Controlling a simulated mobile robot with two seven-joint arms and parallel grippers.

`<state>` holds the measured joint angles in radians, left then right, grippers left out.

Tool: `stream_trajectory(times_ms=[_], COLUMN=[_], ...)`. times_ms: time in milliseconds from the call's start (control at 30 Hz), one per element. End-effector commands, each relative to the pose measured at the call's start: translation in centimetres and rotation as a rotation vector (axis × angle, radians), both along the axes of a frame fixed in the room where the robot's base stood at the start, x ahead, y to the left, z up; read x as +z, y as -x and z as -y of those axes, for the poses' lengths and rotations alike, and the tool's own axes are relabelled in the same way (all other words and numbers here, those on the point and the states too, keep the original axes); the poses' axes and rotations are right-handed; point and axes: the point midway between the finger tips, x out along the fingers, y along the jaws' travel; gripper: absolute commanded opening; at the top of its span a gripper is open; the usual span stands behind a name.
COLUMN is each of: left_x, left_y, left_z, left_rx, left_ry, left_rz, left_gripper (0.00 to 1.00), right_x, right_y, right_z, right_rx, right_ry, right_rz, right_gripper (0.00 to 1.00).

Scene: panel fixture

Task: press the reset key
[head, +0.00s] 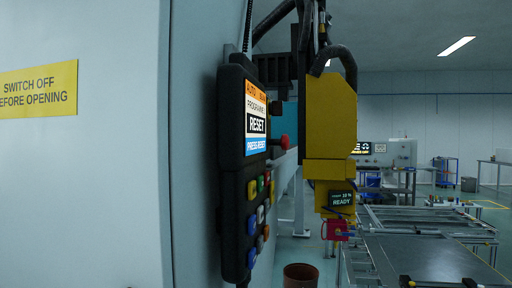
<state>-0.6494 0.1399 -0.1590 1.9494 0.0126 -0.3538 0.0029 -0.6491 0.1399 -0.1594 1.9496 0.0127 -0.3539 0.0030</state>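A black control pendant (232,170) hangs upright beside the pale cabinet wall, seen at a steep angle. Its screen (257,122) reads AUTO, PROGRAMME, RESET and, on a blue band, PRESS RESET. Below the screen are several small coloured keys: a yellow key (252,189), a green key (261,184), a blue key (252,225) and others in red, white and grey. Their labels are too small to read, so I cannot tell which one is the reset key. Neither of my grippers is in view.
A pale cabinet (110,190) with a yellow warning sign (39,90) fills the left. A yellow machine head (330,118) with a READY display (341,198) hangs right of the pendant. A machine bed (420,258) and a reddish bin (300,276) stand lower right.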

Motion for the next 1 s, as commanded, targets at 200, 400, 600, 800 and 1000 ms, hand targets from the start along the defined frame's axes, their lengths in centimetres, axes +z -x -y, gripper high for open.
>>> stream_trajectory(times_ms=[200, 400, 600, 800, 1000], left_x=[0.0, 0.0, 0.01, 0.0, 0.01], left_y=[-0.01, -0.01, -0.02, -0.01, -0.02], left_z=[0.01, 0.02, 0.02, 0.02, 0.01], left_rx=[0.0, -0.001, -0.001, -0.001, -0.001], left_ry=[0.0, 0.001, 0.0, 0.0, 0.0], left_rz=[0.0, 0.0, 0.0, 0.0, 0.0], left_gripper=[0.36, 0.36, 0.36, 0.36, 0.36], right_x=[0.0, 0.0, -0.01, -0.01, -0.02], right_y=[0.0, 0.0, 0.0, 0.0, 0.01], right_z=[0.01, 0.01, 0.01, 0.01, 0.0], right_rx=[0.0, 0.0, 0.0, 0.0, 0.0], right_ry=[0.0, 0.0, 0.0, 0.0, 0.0], right_rz=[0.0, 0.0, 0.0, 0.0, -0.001], right_gripper=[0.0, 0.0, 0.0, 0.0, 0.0])
